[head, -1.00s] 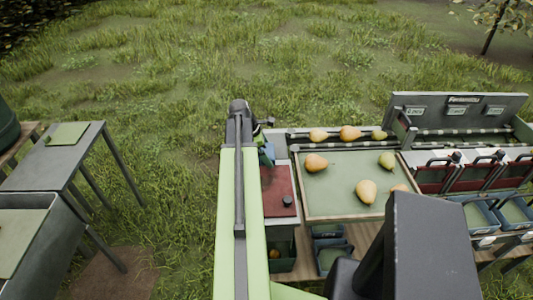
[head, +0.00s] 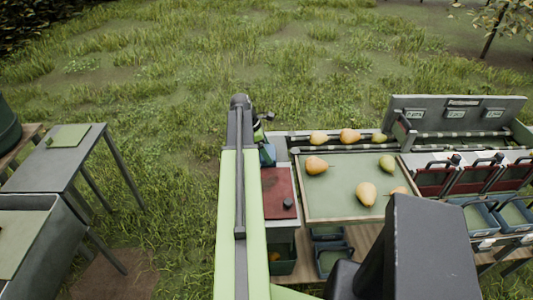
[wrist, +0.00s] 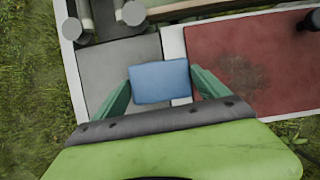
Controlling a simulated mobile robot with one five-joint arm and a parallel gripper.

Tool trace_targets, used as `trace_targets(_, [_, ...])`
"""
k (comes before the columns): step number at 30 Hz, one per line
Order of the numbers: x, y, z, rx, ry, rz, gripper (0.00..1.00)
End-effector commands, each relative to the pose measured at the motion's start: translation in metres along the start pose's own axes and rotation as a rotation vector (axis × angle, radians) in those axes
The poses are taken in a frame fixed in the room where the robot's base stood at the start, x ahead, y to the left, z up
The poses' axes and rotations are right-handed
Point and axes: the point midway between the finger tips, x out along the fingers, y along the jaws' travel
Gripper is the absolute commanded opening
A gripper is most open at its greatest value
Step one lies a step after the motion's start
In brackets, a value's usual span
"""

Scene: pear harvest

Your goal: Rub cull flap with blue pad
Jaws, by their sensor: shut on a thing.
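The cull flap is a red panel (head: 279,192) with a dark knob (head: 287,203) near its front right corner. In the wrist view the red flap (wrist: 255,65) fills the right side and has a dark smudge (wrist: 243,74) on it. My gripper (wrist: 160,84) is shut on the blue pad (wrist: 150,82). The pad is over the grey plate and the pale frame, left of the red flap. In the head view the pad (head: 268,155) shows partly behind my arm, at the flap's far edge. I cannot tell whether it touches the surface below.
A green tray (head: 340,205) with several pears stands right of the flap. A rail with pears (head: 349,136) runs behind it. Red-fronted bins (head: 435,180) and blue crates (head: 470,212) are farther right. A grey table (head: 60,165) stands at left, with grass between.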

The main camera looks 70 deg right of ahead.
Motion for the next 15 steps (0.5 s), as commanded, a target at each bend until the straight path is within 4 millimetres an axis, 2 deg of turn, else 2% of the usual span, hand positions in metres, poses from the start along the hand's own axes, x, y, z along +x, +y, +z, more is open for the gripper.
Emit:
trace_targets(5, [-0.009,0.001,0.004,0.0,-0.001,0.001,0.19])
trace_targets(15, [-0.047,0.002,0.019,0.001,-0.002,0.002,0.19])
